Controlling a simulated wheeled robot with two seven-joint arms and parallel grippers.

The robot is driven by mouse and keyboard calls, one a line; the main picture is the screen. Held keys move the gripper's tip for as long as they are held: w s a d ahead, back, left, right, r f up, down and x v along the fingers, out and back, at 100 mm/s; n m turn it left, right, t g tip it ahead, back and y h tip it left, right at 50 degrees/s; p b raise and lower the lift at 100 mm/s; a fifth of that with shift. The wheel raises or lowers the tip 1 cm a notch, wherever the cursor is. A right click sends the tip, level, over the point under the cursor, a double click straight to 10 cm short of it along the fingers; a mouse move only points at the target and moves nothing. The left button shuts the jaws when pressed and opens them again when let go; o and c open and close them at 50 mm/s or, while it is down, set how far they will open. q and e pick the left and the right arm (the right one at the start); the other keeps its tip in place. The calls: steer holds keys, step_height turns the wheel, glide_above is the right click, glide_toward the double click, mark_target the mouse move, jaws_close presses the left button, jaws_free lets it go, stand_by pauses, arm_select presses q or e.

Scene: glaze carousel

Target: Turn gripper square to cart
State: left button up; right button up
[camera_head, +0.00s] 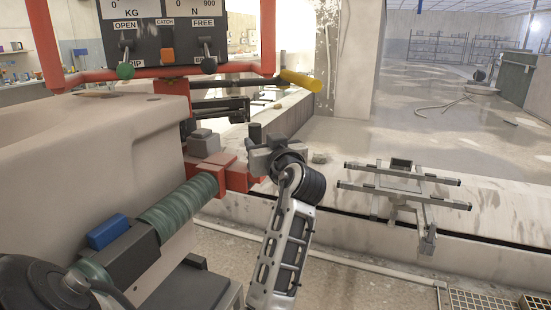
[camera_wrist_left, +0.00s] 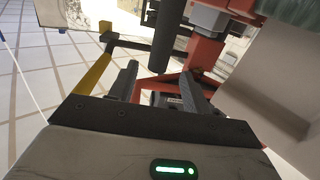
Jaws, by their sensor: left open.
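The cart I take to be the red-framed machine (camera_head: 265,35) at the left, with a dark panel (camera_head: 160,45) marked OPEN, CATCH and FREE. Its yellow handle (camera_head: 300,81) sticks out to the right on a dark bar. My left gripper (camera_head: 258,143) is beside the red lower bracket (camera_head: 236,176), partly hidden by my wrist. In the left wrist view my left gripper (camera_wrist_left: 160,83) has its fingers apart, with a red frame (camera_wrist_left: 172,82) and a dark upright cylinder (camera_wrist_left: 163,42) beyond them. I see nothing held. Whether the fingers touch anything, I cannot tell. My right gripper is not in view.
A grey rack with bars (camera_head: 405,185) stands at the right on a pale ledge. A pale pillar (camera_head: 343,60) rises behind. A pale bulky body (camera_head: 85,150) with a green ribbed roll (camera_head: 178,208) fills the left. The floor at the back right is mostly open.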

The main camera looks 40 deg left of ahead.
arm_select(q)
steer(key=v, duration=0.8)
steer(key=shift+s+d+b, duration=0.15)
steer(key=shift+d+b, duration=0.05)
steer(key=shift+b, duration=0.25)
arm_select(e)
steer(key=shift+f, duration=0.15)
arm_select(q)
steer(key=w+d+f+m+t+h+p, duration=0.35)
steer(key=d+f+m+t+h, duration=0.25)
steer(key=d+f+m+h, duration=0.55)
steer(key=s+d+f+m+g+h+p, duration=0.1)
steer(key=s+d+f+h+p, duration=0.1)
steer(key=s+d+f+h, duration=0.2)
steer(key=s+d+f+m+g+h+p, duration=0.2)
steer(key=s+d+f+h, duration=0.2)
steer(key=s+d+f, duration=0.5)
steer(key=s+f, duration=0.3)
steer(key=s, duration=0.2)
steer(key=shift+s+d, duration=0.15)
steer(key=shift+d, duration=0.25)
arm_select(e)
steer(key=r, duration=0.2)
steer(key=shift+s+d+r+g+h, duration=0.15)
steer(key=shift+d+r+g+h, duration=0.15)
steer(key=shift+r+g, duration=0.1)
arm_select(q)
steer(key=shift+m, duration=0.25)
